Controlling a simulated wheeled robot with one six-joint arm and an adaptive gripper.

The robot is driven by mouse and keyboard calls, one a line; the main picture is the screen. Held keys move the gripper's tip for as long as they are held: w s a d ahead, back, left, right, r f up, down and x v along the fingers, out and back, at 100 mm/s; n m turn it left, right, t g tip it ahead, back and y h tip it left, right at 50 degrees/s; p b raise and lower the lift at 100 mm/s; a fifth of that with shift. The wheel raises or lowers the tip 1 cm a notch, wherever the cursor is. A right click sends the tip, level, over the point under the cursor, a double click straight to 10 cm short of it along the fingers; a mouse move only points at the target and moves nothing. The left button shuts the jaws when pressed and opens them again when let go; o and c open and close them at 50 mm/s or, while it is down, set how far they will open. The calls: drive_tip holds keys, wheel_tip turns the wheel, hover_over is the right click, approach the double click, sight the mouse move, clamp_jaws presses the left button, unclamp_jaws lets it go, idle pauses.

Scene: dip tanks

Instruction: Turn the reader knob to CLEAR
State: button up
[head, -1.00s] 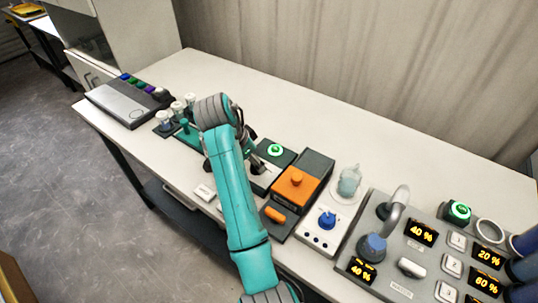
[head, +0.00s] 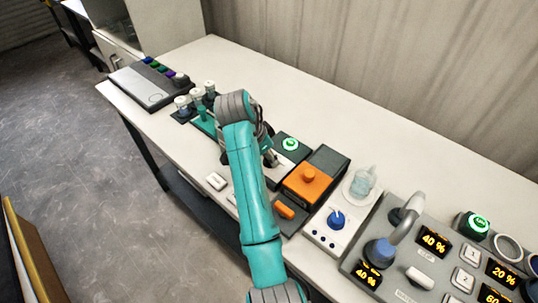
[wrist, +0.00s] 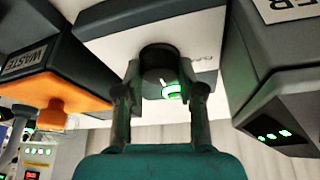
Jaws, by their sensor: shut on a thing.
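My gripper (wrist: 160,74) is shut on a dark round knob (wrist: 157,56) on a white panel (wrist: 105,48), with one finger on each side of it in the wrist view. A short white line and a green-lit mark show just below the knob, between the fingers. Some lettering at the panel's right is too small and tilted to read. In the head view my gripper (head: 268,158) is mostly hidden behind my teal arm, over the white panel left of the orange-topped box. The knob is hidden there.
The orange-topped box (head: 307,186), labelled WASTE in the wrist view, stands close beside the panel. A green-lit round button (head: 291,143) is behind. Vials (head: 197,97) and a grey box (head: 148,88) stand left. A control console (head: 410,262) fills the right. The back of the table is clear.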

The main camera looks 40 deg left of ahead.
drive_tip(key=shift+n, duration=0.3)
drive_tip(key=n+y, duration=0.2)
drive_tip(key=n, duration=0.3)
drive_tip(key=shift+d, duration=0.15)
drive_tip(key=n+y, duration=0.1)
drive_tip(key=n, duration=0.2)
drive_tip(key=n+y, duration=0.1)
drive_tip(key=n, duration=0.2)
drive_tip(key=shift+g, duration=0.4)
drive_tip(key=o, duration=1.1)
drive_tip(key=shift+o, duration=0.2)
drive_tip(key=v, duration=0.7)
drive_tip(key=shift+d+r, duration=0.2)
